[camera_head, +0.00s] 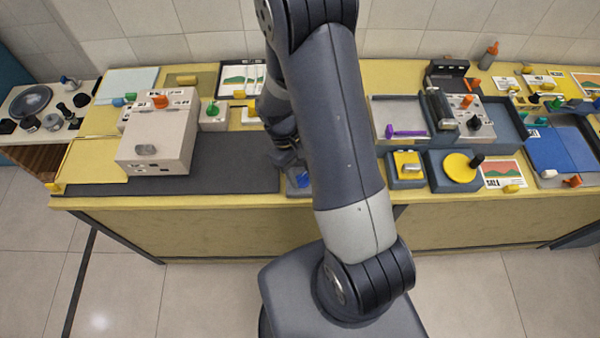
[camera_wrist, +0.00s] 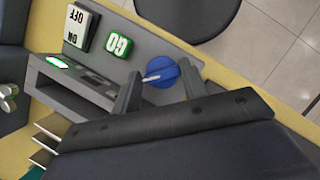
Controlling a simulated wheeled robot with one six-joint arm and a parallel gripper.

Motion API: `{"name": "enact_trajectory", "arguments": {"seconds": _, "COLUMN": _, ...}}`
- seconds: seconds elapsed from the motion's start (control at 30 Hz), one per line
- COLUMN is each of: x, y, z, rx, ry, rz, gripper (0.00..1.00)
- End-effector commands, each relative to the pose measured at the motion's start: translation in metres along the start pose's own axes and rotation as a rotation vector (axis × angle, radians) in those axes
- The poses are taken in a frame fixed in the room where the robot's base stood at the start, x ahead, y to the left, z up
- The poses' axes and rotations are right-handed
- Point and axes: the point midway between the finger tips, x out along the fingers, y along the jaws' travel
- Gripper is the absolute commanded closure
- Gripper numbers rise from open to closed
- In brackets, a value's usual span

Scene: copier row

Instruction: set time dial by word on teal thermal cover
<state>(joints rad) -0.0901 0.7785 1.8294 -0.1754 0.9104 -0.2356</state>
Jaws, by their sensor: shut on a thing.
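In the wrist view my gripper (camera_wrist: 161,74) is shut on a round blue dial (camera_wrist: 164,80), with one finger on each side of it. A white pointer line on the dial runs toward the left finger. The dial sits on a grey machine (camera_wrist: 142,52) beside a green GO button (camera_wrist: 118,44) and a white ON/OFF switch (camera_wrist: 80,26). Any words around the dial cannot be read here. In the head view my arm hides most of this machine; a little blue (camera_head: 304,181) shows beside my gripper (camera_head: 288,160). I cannot identify a teal cover with certainty.
A dark mat (camera_head: 225,165) and a beige machine (camera_head: 160,135) stand to the left on the yellow counter. To the right are grey trays, a purple-handled tool (camera_head: 407,132), a yellow round dial (camera_head: 459,168) and a blue pad (camera_head: 560,150). Stacked sheet edges (camera_wrist: 45,145) lie at the wrist view's lower left.

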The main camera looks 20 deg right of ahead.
Motion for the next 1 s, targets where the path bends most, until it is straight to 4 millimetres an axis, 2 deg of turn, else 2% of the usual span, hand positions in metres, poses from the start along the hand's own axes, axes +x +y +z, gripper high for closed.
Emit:
{"name": "enact_trajectory", "arguments": {"seconds": 0.2, "x": -0.001, "y": 0.0, "z": 0.0, "rx": 0.006, "ry": 0.001, "rz": -0.002, "gripper": 0.81}}
{"name": "enact_trajectory", "arguments": {"seconds": 0.23, "x": -0.001, "y": 0.0, "z": 0.0, "rx": 0.006, "ry": 0.001, "rz": -0.002, "gripper": 0.57}}
{"name": "enact_trajectory", "arguments": {"seconds": 0.33, "x": -0.001, "y": 0.0, "z": 0.0, "rx": 0.005, "ry": 0.001, "rz": -0.001, "gripper": 0.49}}
{"name": "enact_trajectory", "arguments": {"seconds": 0.67, "x": -0.006, "y": 0.0, "z": -0.001, "rx": 0.004, "ry": 0.003, "rz": 0.0, "gripper": 0.49}}
{"name": "enact_trajectory", "arguments": {"seconds": 0.77, "x": -0.018, "y": 0.0, "z": -0.001, "rx": 0.004, "ry": 0.004, "rz": 0.001, "gripper": 0.49}}
{"name": "enact_trajectory", "arguments": {"seconds": 1.0, "x": -0.066, "y": 0.0, "z": -0.002, "rx": 0.004, "ry": 0.007, "rz": 0.001, "gripper": 0.49}}
